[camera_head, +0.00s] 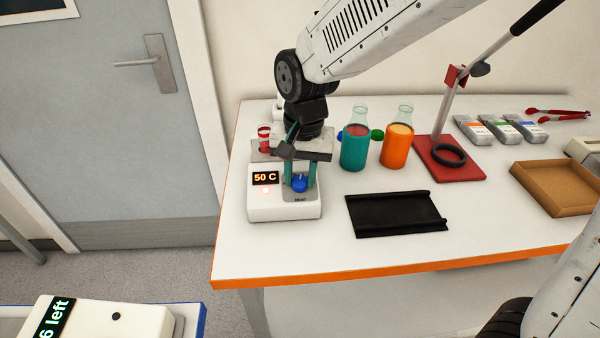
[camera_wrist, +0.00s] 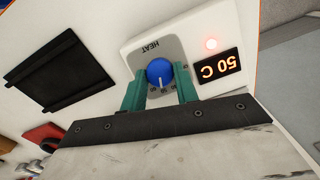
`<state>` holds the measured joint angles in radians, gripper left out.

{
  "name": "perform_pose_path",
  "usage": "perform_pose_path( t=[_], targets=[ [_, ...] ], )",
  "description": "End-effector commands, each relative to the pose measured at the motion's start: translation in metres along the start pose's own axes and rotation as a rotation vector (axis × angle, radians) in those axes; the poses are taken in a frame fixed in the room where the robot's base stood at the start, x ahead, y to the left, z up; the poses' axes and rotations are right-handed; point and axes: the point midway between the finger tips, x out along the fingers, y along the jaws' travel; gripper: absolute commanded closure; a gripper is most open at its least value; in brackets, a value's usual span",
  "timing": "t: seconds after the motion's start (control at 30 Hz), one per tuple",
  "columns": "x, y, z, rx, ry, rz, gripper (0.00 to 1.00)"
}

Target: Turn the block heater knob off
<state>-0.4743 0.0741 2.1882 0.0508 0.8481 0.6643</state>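The block heater (camera_head: 262,208) is a white box at the left front of the table, with a display reading "50 C" and a lit red light. Its blue knob (camera_head: 300,184) sits on a grey dial marked HEAT. In the wrist view the knob (camera_wrist: 159,72) has a white pointer line turned toward the gripper side. My gripper (camera_head: 301,178) is above the heater with its teal fingers pointing down on either side of the knob. In the wrist view the fingers (camera_wrist: 160,88) are apart, with gaps visible beside the knob. A vial with a red cap (camera_head: 264,134) stands at the heater's back.
A teal bottle (camera_head: 355,150) and an orange bottle (camera_head: 397,148) stand right of my gripper. A black tray (camera_head: 397,214) lies in front of them. A red stand base (camera_head: 447,165) with a ring, several pouches and a brown tray (camera_head: 560,187) are further right.

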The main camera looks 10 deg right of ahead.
Motion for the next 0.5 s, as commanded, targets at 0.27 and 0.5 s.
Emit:
perform_pose_path(
  t=[0.27, 0.5],
  targets=[
    [-0.0004, -0.0005, -0.0001, -0.005, 0.0, 0.0, 0.93],
    [-0.0006, -0.0012, -0.0001, -0.072, 0.001, 0.018, 0.93]
  ],
)
